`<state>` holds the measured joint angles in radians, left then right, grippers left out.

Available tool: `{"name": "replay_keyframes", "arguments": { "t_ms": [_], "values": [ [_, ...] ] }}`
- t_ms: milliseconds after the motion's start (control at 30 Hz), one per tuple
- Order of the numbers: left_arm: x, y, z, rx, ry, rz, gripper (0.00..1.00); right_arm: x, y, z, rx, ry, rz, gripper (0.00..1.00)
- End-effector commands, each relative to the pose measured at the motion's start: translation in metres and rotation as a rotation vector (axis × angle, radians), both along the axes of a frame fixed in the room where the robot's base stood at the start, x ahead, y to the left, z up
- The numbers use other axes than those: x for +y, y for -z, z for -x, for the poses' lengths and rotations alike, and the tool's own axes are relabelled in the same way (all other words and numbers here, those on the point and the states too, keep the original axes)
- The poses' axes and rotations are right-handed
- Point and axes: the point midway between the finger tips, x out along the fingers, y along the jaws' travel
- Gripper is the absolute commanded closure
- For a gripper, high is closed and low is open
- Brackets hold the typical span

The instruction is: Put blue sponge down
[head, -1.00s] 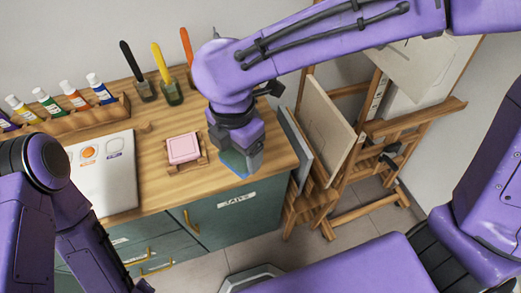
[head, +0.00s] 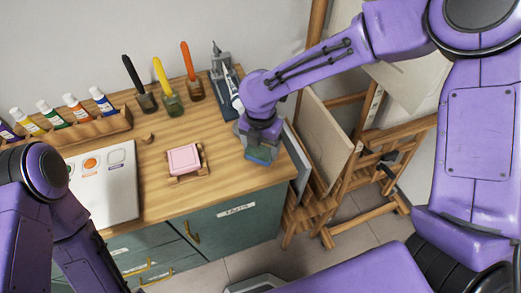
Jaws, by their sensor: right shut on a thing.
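The blue sponge (head: 257,160) shows as a small blue and green piece under my right gripper (head: 258,148), near the right end of the wooden desk top (head: 215,191). My right gripper points down and is shut on the sponge. The fingers hide most of the sponge, and I cannot tell whether it touches the desk. My left arm shows at the lower left, but its gripper is out of view.
A pink block (head: 184,158) sits on a wooden holder left of my right gripper. Brushes in jars (head: 171,104), a grey device (head: 222,75) and paint tubes (head: 75,108) stand behind. Boards and an easel (head: 325,130) stand close on the right. Desk front is clear.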

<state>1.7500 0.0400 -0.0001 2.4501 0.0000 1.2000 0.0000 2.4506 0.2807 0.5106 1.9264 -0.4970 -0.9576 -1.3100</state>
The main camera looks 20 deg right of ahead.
Motion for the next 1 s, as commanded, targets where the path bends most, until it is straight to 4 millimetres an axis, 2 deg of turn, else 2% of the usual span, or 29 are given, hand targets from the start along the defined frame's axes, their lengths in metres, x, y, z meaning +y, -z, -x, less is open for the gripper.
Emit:
{"name": "replay_keyframes", "arguments": {
  "t_ms": [33, 100, 467, 500, 533, 567, 833, 933, 1000],
  "values": [
    [0.0, 0.0, 0.0, 0.0, 0.0, 0.0, 0.49, 0.0, 0.012, 0.002, 0.006, -0.003, 0.003, 0.52],
    [0.0, 0.0, 0.0, 0.0, 0.0, 0.0, 0.49, 0.001, 0.022, 0.002, 0.003, -0.005, 0.002, 0.52],
    [0.0, 0.001, 0.0, 0.0, 0.0, 0.0, 0.49, 0.001, 0.026, 0.002, 0.001, -0.003, 0.001, 0.52],
    [0.0, 0.001, 0.0, 0.0, 0.0, 0.0, 0.49, 0.001, 0.026, 0.002, 0.001, -0.003, 0.001, 0.14],
    [0.0, 0.001, 0.0, 0.0, 0.0, 0.0, 0.49, 0.001, 0.026, 0.002, 0.001, -0.003, 0.001, 0.04],
    [0.0, 0.001, 0.0, 0.0, 0.0, 0.0, 0.49, 0.001, 0.026, 0.002, 0.001, -0.003, 0.001, 0.0],
    [0.0, 0.0, 0.0, 0.0, 0.0, 0.0, 0.49, 0.001, 0.021, 0.002, -0.001, -0.003, -0.001, 0.0],
    [0.0, 0.0, 0.0, 0.0, 0.0, 0.0, 0.49, 0.001, 0.006, 0.001, -0.004, -0.002, -0.001, 0.0],
    [0.0, 0.0, 0.0, 0.0, 0.0, 0.0, 0.49, 0.001, -0.011, 0.001, -0.004, -0.002, -0.002, 0.0]
  ]
}}
